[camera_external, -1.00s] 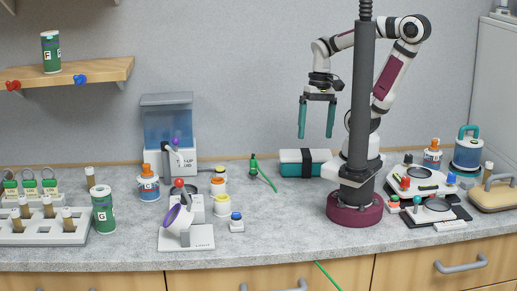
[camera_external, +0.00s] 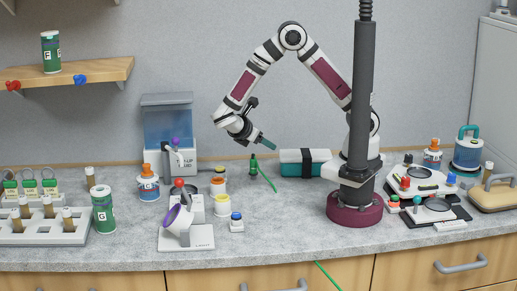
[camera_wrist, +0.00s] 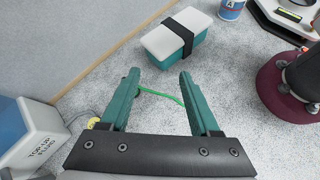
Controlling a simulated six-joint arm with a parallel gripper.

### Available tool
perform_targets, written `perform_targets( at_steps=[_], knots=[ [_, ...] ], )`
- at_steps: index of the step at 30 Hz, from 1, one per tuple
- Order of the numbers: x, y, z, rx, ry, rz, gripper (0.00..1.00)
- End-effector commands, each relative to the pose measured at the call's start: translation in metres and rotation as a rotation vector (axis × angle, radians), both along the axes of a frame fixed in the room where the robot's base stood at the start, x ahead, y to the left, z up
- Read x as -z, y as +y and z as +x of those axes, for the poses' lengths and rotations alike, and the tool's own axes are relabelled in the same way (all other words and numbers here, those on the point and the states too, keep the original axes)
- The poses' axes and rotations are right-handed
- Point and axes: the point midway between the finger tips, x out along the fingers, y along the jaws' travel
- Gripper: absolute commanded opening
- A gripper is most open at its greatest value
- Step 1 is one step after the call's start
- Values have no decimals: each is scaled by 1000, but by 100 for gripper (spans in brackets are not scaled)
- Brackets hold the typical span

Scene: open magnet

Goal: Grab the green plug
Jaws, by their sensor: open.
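The green plug (camera_external: 254,166) stands on the counter in the external view, left of the teal and white box, with a green cord (camera_external: 268,181) running from it down to the right. My gripper (camera_external: 269,145) is above and slightly right of the plug, with its teal fingers tilted right. In the wrist view my gripper (camera_wrist: 160,73) is open and empty. The green cord (camera_wrist: 162,95) crosses between the fingers there; the plug itself seems hidden behind the left finger.
The teal and white box with a black strap (camera_external: 305,162) lies right of the plug; it also shows in the wrist view (camera_wrist: 178,40). A blue-tanked dispenser (camera_external: 168,125) and several small jars stand to the left. The counter in front of the plug is clear.

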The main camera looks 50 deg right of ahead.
Motion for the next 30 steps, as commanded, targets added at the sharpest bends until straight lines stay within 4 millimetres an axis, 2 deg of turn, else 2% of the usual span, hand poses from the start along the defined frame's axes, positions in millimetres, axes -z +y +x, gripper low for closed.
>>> perform_targets(
  at_steps=[1, 3, 5, 7, 8, 16, 22, 27, 30],
  knots=[
    [17, 18, 13, -140, 57, -79, 63],
    [32, 37, 27, -289, 114, -166, 63],
    [41, 47, 33, -367, 142, -213, 63],
    [47, 49, 38, -410, 158, -241, 63],
    [50, 46, 41, -416, 160, -245, 63],
    [78, -20, 64, -410, 164, -244, 63],
    [89, -45, 75, -411, 160, -242, 63],
    [101, -75, 86, -409, 161, -241, 63],
    [105, -83, 90, -410, 158, -241, 63]
  ],
)
